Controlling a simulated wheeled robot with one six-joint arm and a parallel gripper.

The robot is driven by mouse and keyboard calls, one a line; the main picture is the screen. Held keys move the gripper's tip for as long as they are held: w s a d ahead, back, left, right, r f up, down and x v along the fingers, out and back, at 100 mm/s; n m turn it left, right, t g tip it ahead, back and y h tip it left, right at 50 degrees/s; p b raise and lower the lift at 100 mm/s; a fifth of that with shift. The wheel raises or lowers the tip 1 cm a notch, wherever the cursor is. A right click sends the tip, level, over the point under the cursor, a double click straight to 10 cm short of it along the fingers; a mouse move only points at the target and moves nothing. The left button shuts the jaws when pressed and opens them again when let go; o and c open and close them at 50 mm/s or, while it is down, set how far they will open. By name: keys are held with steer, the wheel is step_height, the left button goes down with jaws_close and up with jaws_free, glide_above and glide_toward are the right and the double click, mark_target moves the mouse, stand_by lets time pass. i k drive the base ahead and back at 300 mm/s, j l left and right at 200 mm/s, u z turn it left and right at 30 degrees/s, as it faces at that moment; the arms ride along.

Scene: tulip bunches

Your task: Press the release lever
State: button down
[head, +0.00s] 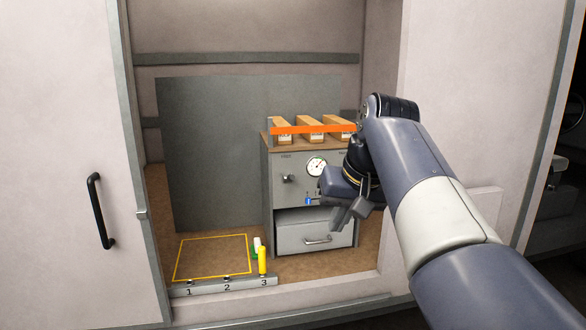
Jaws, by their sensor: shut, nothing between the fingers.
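A grey cabinet unit (283,207) stands in the recess, with a round dial (317,166) and a dark knob (287,179) on its front. A small blue part (309,201) shows low on the front panel, left of my gripper; I cannot tell whether it is the release lever. My gripper (346,216) is shut and empty, pointing down in front of the unit's right side. It hides the right part of the panel, so a lever there could be covered. I cannot tell whether the gripper touches the unit. Below, a drawer (292,239) with a handle sticks out a little.
An orange bar (300,129) crosses wooden blocks on top of the unit. A yellow cylinder (262,260) and a white-green one (256,247) stand near a strip (210,288) numbered 1 to 3. The yellow-outlined floor area (211,257) is empty. A door stands left.

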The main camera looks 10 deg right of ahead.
mark_target(291, 177)
steer(key=i+l, duration=0.15)
steer(key=i, duration=0.55)
steer(key=i+l, duration=0.15)
steer(key=i, duration=0.6)
steer(key=i+l, duration=0.15)
steer(key=i, duration=0.55)
